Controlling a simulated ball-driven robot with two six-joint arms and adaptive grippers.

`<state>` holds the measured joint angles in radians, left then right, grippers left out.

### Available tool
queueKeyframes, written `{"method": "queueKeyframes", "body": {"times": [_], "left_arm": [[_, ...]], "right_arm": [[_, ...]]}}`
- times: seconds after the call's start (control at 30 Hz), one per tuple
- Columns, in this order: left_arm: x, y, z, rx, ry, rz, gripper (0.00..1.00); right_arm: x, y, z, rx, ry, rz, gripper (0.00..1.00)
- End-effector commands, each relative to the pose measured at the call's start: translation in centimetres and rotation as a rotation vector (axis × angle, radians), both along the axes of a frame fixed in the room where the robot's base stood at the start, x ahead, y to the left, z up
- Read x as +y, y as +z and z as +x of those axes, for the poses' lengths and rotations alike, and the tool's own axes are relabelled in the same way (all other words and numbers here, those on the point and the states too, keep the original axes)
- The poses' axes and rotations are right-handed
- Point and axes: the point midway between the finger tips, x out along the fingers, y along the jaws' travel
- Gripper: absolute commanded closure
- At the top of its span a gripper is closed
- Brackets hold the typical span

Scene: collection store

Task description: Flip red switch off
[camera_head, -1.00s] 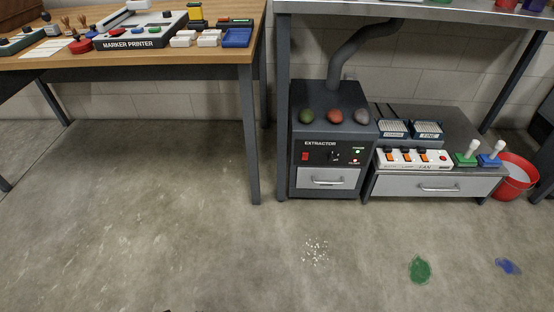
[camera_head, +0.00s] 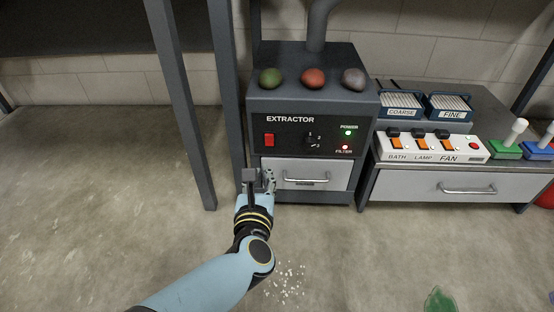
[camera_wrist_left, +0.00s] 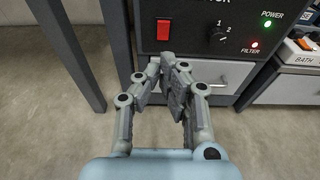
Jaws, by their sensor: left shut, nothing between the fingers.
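The red switch (camera_head: 269,140) is a small rocker on the left of the dark extractor's front panel (camera_head: 290,128); it also shows in the left wrist view (camera_wrist_left: 163,30). The green power light (camera_head: 348,132) and the red filter light (camera_head: 345,148) are lit. My left gripper (camera_head: 262,178) is in front of the extractor, below the switch and apart from it. In the left wrist view its fingertips (camera_wrist_left: 168,66) are together with nothing between them. My right gripper is not in view.
A dark table leg (camera_head: 180,110) stands just left of the extractor. A dial (camera_head: 312,141) is right of the switch. The drawer (camera_head: 305,174) is below. White bits (camera_head: 288,280) lie on the floor.

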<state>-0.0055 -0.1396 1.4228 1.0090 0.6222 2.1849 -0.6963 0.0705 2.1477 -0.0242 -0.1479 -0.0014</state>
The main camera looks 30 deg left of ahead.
Motion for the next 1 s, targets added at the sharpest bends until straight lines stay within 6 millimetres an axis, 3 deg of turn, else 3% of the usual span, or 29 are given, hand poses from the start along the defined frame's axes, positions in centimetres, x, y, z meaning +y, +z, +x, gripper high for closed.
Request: {"method": "queueKeyframes", "body": {"times": [0.03, 0.13, 0.63, 0.93, 1.0], "left_arm": [[-0.2, -1.8, -0.2, 0.012, 0.001, -0.003, 1.00], [-0.3, -2.4, 0.0, 0.012, 0.001, -0.005, 1.00], [-0.1, -2.4, 0.5, 0.011, -0.001, -0.002, 1.00], [2.4, -3.6, 4.5, 0.012, -0.002, 0.000, 1.00], [2.7, -3.7, 5.1, 0.013, -0.002, -0.001, 1.00]], "right_arm": [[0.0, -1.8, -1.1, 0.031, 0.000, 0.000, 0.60], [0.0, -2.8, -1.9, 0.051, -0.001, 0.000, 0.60], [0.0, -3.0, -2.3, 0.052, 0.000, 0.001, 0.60], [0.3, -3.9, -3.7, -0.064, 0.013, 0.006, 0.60], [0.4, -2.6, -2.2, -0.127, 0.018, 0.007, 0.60]]}}
